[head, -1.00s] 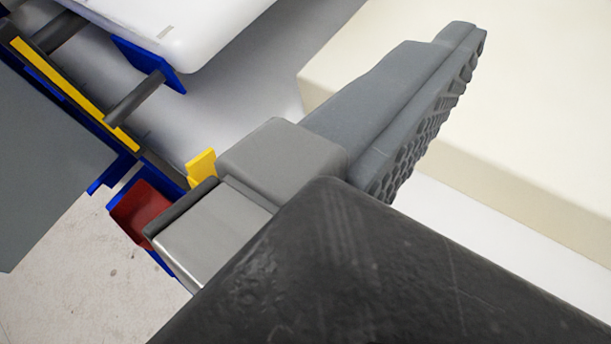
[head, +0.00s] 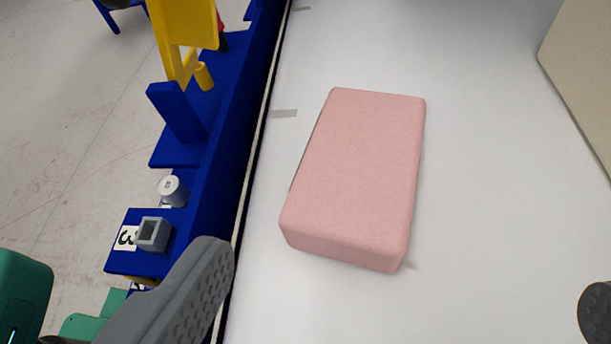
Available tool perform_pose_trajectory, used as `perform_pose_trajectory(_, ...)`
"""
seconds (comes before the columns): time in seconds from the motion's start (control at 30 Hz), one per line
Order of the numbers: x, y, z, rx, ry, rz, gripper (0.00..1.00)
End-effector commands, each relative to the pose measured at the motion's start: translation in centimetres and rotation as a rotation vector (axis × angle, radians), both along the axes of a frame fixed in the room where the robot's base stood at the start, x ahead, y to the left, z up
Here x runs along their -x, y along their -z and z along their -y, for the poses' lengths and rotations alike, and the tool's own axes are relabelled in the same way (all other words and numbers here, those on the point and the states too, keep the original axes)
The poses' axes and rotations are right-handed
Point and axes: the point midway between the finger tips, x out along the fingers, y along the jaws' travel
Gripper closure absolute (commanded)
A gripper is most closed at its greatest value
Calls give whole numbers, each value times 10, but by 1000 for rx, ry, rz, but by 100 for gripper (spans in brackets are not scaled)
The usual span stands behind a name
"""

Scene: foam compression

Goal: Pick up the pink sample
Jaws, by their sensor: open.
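The pink sample (head: 357,172) is a rounded rectangular foam block. It lies flat on the white surface (head: 480,200), in the middle of the head view, fully visible. My gripper (head: 408,278) is open and empty. One grey textured finger shows at the lower left, and only the dark tip of the other shows at the right edge. The sample lies ahead of the fingers, between their lines, and neither finger appears to touch it.
A blue frame (head: 222,130) runs along the left edge of the white surface, with a yellow bracket (head: 185,25) and a blue shelf marked 3 (head: 122,258). A cream block (head: 585,70) stands at the upper right. The white surface around the sample is clear.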

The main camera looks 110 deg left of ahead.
Motion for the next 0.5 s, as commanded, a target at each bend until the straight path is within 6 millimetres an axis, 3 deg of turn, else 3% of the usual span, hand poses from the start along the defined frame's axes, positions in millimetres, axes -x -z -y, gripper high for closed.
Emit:
perform_pose_trajectory(0.1,3,25,-4,-49,-58,15,0)
perform_pose_trajectory(0.33,6,37,-11,-82,-94,35,0)
perform_pose_trajectory(0.5,7,47,-30,-79,-93,36,0)
